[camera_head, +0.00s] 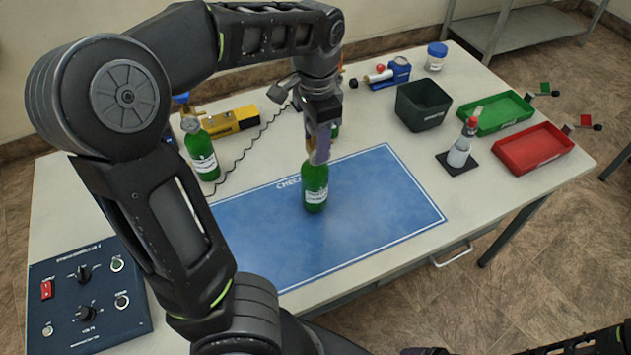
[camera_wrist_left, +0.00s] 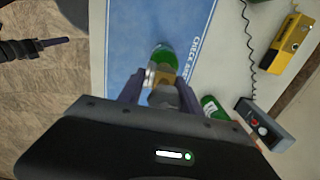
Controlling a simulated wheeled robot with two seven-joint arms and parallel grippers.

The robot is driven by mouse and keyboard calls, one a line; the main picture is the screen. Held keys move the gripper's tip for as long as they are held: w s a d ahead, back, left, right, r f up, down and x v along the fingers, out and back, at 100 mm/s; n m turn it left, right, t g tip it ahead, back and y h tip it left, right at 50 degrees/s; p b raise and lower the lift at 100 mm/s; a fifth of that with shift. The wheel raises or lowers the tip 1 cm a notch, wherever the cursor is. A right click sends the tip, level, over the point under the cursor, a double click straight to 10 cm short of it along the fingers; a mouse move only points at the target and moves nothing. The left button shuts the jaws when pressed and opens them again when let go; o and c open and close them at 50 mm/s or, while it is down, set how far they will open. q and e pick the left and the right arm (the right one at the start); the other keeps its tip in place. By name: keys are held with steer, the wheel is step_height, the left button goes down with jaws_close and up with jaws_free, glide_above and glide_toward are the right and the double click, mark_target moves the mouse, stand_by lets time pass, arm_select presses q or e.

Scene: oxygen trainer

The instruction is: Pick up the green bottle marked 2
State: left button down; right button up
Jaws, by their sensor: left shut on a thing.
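My left gripper (camera_head: 319,152) is shut on the top of a green bottle (camera_head: 314,192) with a white label. The bottle is upright at the blue mat (camera_head: 385,215); I cannot tell whether its base touches the mat. In the left wrist view the bottle (camera_wrist_left: 164,57) sits between the two fingers (camera_wrist_left: 158,85). Its number is not legible. A second green bottle (camera_head: 202,153) stands at the left, behind the mat. A third green bottle (camera_head: 335,130) is mostly hidden behind my left gripper. My right gripper cannot be made out clearly; dark parts of mine show at the lower right.
A yellow device (camera_head: 232,121) with a coiled cord lies at the back left. A control panel (camera_head: 88,297) is at the front left. The mat's right part is clear.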

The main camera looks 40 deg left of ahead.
arm_select(q)
steer(key=shift+w+r, duration=0.1)
steer(key=shift+r, duration=0.5)
step_height(320, 180, up, 4)
steer(key=shift+a+r, duration=0.1)
step_height(320, 180, up, 4)
steer(key=shift+f+p, duration=0.2)
steer(key=shift+p, duration=0.95)
steer(key=shift+r+p, duration=0.6)
steer(key=shift+f, duration=0.15)
